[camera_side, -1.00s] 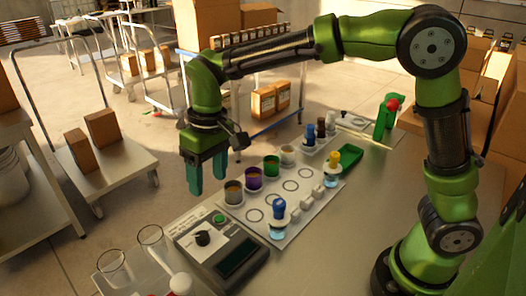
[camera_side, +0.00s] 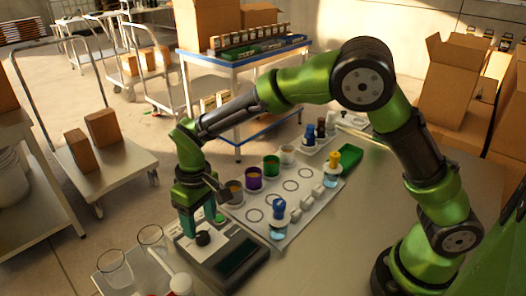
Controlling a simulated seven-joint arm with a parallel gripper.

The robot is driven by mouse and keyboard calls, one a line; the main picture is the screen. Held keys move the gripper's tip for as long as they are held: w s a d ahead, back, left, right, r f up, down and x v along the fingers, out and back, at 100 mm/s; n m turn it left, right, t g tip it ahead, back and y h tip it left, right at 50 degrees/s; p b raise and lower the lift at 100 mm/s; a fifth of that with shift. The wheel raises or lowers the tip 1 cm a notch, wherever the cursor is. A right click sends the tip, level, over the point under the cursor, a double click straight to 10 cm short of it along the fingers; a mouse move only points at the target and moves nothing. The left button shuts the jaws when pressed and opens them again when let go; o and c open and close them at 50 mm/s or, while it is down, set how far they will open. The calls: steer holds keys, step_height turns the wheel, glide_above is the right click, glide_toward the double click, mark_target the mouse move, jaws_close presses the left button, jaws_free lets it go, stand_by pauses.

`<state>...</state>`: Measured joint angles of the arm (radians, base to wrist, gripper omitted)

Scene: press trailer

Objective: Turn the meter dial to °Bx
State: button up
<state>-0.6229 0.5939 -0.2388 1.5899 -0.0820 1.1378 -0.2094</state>
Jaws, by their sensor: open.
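The meter (camera_side: 222,258) is a grey box with a dark display (camera_side: 236,258) at the lower left of the bench. Its black dial (camera_side: 203,239) sits on the light top panel. The dial's markings are too small to read.
A white tray (camera_side: 262,228) beside the meter holds several coloured cups and a blue-capped bottle (camera_side: 279,218). Glass beakers (camera_side: 114,268) stand left of the meter. A yellow-capped bottle (camera_side: 332,168) and a green dish (camera_side: 346,158) stand farther back.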

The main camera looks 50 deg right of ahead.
mark_target(202, 235)
steer(key=shift+a+f, duration=0.15)
steer(key=shift+f, duration=1.8)
steer(key=c, duration=1)
steer(key=shift+c, duration=0.2)
steer(key=shift+m, duration=0.3)
steer(key=m, duration=0.5)
steer(key=shift+s+r, duration=0.1)
steer(key=m, duration=0.6)
steer(key=shift+t, duration=0.3)
